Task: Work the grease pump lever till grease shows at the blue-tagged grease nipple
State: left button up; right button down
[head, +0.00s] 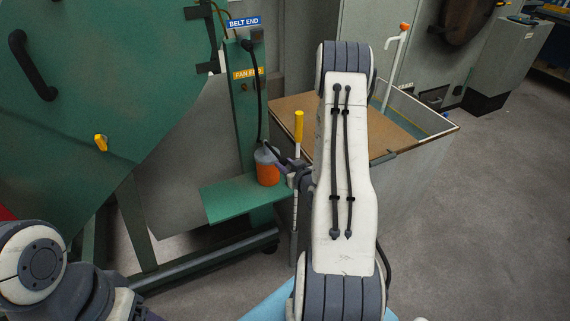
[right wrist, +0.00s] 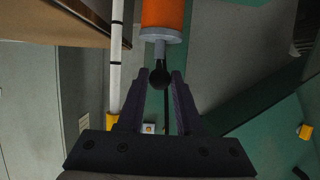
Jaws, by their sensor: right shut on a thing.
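The grease pump (head: 267,172), an orange cylinder with a grey top, stands on a green shelf; it also shows in the right wrist view (right wrist: 163,14). A black hose (head: 258,95) runs up from it to a dark fitting under the blue BELT END tag (head: 244,22). The nipple is too small to make out, and I cannot tell if grease shows. My right gripper (head: 283,166) is beside the pump top, shut on the pump lever, whose black knob (right wrist: 160,77) sits between the fingers. Of my left arm only links show at lower left.
An orange FAR END tag (head: 247,73) is below the blue one. A yellow-handled white rod (head: 298,126) stands close to my right gripper. A bin with a brown top (head: 425,150) is behind my right arm. A large green guard (head: 90,90) fills the left.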

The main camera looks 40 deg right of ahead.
jog(key=r+p, duration=0.1)
jog(key=r, duration=0.1)
jog(key=w+r+p, duration=0.1)
jog(key=p, duration=0.1)
jog(key=w+r+p, duration=0.1)
jog(key=r, duration=0.1)
jog(key=shift+d+r, duration=0.25)
jog(key=shift+r, duration=0.05)
jog(key=shift+w+r, duration=0.1)
jog(key=shift+r+p, duration=0.1)
jog(key=shift+p, duration=0.2)
jog(key=shift+w+d+r+p, duration=0.15)
jog(key=shift+w+r+p, duration=0.3)
jog(key=shift+r, duration=0.25)
jog(key=shift+c, duration=2.4)
grip_release()
jog(key=shift+f, duration=0.15)
